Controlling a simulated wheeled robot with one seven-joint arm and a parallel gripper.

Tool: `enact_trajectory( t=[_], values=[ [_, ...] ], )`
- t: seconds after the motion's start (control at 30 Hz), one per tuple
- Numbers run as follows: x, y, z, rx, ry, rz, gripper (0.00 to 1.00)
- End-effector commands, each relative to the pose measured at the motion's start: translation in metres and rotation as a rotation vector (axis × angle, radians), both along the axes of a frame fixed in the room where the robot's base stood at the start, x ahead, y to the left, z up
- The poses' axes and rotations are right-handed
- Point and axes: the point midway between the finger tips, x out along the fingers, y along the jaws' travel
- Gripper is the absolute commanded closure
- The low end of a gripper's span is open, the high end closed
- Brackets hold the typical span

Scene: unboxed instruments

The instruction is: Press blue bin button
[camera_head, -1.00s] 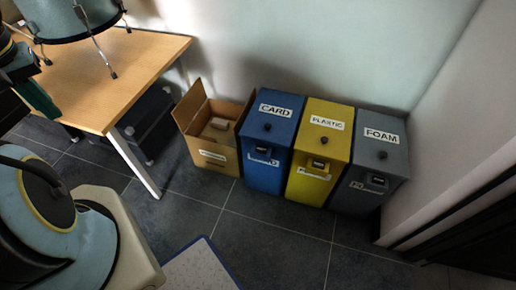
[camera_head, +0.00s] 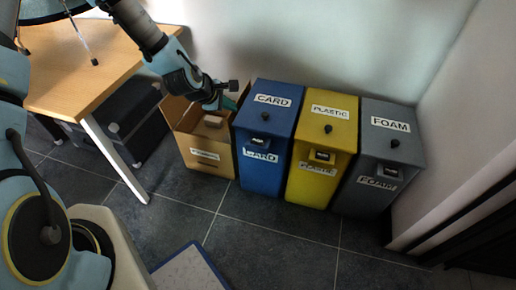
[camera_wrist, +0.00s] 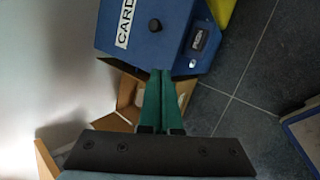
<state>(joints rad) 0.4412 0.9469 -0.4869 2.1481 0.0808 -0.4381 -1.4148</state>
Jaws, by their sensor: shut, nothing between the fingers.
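The blue bin (camera_head: 253,178) labelled CARD stands on the floor against the wall. A round black knob (camera_head: 266,117) sits on its sloped top, and a small dark panel (camera_head: 261,142) sits on its upper front. In the wrist view the bin's top shows with the knob (camera_wrist: 155,25) and the dark panel (camera_wrist: 198,39) to its right. My gripper (camera_head: 230,104) is above the cardboard box, just left of the bin. In the wrist view its green fingers (camera_wrist: 161,73) are shut and empty, tips near the bin's lower edge. I cannot tell whether they touch it.
An open cardboard box (camera_head: 208,157) stands left of the blue bin. A yellow PLASTIC bin (camera_head: 313,181) and a grey FOAM bin (camera_head: 366,195) stand to its right. A wooden table (camera_head: 70,80) is at left. Dark floor in front is clear, with a pale board (camera_head: 190,273) nearer.

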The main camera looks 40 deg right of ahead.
Motion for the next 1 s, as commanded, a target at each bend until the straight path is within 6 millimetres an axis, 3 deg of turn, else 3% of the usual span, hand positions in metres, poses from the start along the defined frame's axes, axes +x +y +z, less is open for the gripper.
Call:
enact_trajectory(
  t=[0.03,0.1,0.3,0.77,1.0],
  values=[
    [-0.013,-0.017,-0.021,-0.039,0.047,0.032,1.00],
    [-0.025,-0.035,-0.031,-0.087,0.099,0.077,1.00],
    [-0.042,-0.059,-0.044,-0.155,0.178,0.147,1.00],
    [-0.043,-0.060,-0.046,-0.157,0.183,0.151,1.00],
    [-0.044,-0.060,-0.066,-0.157,0.183,0.149,1.00]
  ],
)
